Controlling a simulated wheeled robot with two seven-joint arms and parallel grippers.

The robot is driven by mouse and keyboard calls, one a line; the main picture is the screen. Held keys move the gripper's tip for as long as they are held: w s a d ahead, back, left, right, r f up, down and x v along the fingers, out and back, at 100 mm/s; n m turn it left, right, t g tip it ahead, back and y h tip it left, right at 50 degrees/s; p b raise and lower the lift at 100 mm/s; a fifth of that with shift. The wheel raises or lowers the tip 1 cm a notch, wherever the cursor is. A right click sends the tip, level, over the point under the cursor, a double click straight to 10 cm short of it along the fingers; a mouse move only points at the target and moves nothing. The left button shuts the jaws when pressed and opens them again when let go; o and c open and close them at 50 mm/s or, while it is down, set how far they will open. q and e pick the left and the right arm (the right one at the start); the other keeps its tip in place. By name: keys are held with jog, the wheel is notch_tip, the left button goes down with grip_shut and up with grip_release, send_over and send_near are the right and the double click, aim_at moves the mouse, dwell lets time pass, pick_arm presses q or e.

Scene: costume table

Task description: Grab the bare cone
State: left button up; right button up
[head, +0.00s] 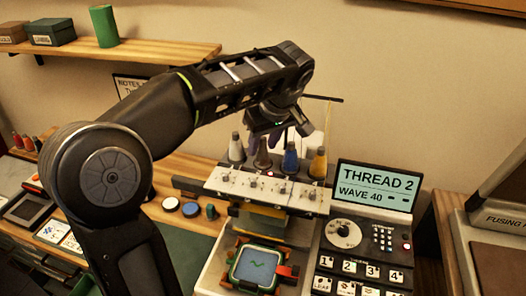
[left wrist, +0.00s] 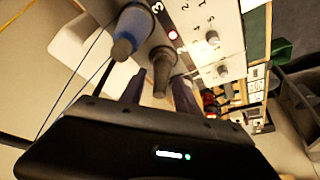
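A bare grey-brown cone (left wrist: 161,68) stands in the thread row, beside the blue-thread cone (left wrist: 131,32). In the head view the bare cone (head: 263,155) is partly hidden by my wrist, and the blue cone (head: 290,160) is to its right. My left gripper (head: 278,131) is above the row, pointing down. In the left wrist view its two dark fingers (left wrist: 158,93) are apart, one on each side of the bare cone's tip; I cannot tell whether they touch it. My right gripper is not in view.
A pale cone (head: 236,150) stands at the row's left end and a yellow one (head: 318,163) at its right. The cones stand close together on the embroidery machine (head: 260,188). A thin thread rod (head: 325,99) rises behind. A screen (head: 376,186) reads "THREAD 2".

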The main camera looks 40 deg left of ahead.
aim_at(263, 144)
pick_arm(q)
jog(key=shift+x, duration=1.5)
grip_shut()
